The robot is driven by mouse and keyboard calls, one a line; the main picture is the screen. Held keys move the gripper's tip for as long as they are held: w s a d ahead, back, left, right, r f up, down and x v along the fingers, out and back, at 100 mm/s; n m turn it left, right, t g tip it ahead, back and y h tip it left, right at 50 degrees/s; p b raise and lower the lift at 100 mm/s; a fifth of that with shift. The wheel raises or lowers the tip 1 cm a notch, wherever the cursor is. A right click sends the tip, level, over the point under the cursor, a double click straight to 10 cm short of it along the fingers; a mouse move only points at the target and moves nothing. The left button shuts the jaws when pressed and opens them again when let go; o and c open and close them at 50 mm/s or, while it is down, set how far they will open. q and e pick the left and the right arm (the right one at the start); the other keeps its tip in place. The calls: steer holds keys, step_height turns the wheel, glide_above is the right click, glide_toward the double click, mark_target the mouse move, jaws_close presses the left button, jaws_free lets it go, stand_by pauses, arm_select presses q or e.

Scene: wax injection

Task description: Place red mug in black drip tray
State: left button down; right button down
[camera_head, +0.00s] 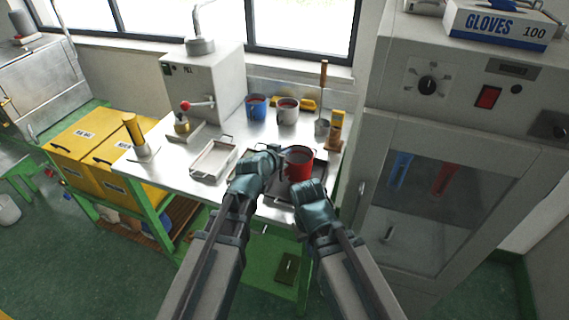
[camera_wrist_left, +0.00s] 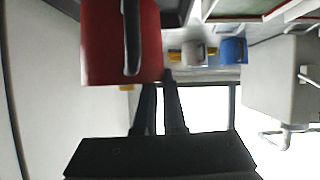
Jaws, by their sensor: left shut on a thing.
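The red mug (camera_head: 299,165) is upright over the black drip tray (camera_head: 279,188) near the front edge of the steel table. I cannot tell whether its base touches the tray. My left gripper (camera_head: 279,158) is shut on the mug at its left side. In the left wrist view the red mug (camera_wrist_left: 120,45) fills the top, with its handle toward the fingers (camera_wrist_left: 160,85). My right gripper (camera_head: 310,183) is just in front of the mug, and its fingers are hidden. The mug and both hands cover much of the tray.
A metal tray (camera_head: 213,160) lies left of my left gripper. A wax machine (camera_head: 203,85) stands back left, and a tall grey cabinet (camera_head: 440,180) borders the right.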

arm_select(q)
step_height(320, 180, down, 4)
steer(key=b, duration=0.3)
steer(key=shift+r, duration=0.3)
steer(key=c, duration=1.4)
jaws_free()
steer(key=shift+f, duration=0.2)
steer(key=o, duration=0.4)
steer(key=shift+r, duration=0.1)
